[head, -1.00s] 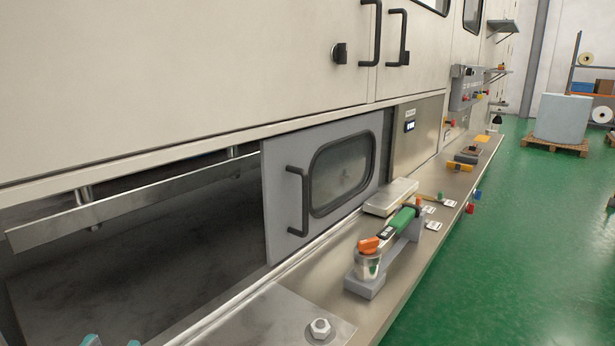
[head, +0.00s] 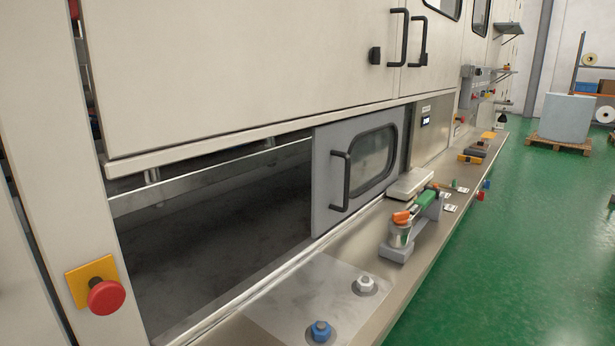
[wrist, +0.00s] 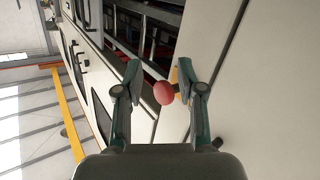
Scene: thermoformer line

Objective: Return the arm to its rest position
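My gripper (wrist: 158,80) shows only in the wrist view, its two teal fingers spread apart with nothing held between them. A red mushroom button (wrist: 164,92) appears between the fingertips, beyond them, on the machine's post; how far off it is I cannot tell. The same red button (head: 106,297) sits on a yellow plate (head: 91,281) at the lower left of the head view. My arm and gripper are out of the head view.
The machine's grey sliding door (head: 325,180) stands beside a dark opening (head: 220,215). A steel ledge (head: 345,245) carries a blue nut (head: 320,331), a silver nut (head: 365,284) and a green-handled tool (head: 425,200).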

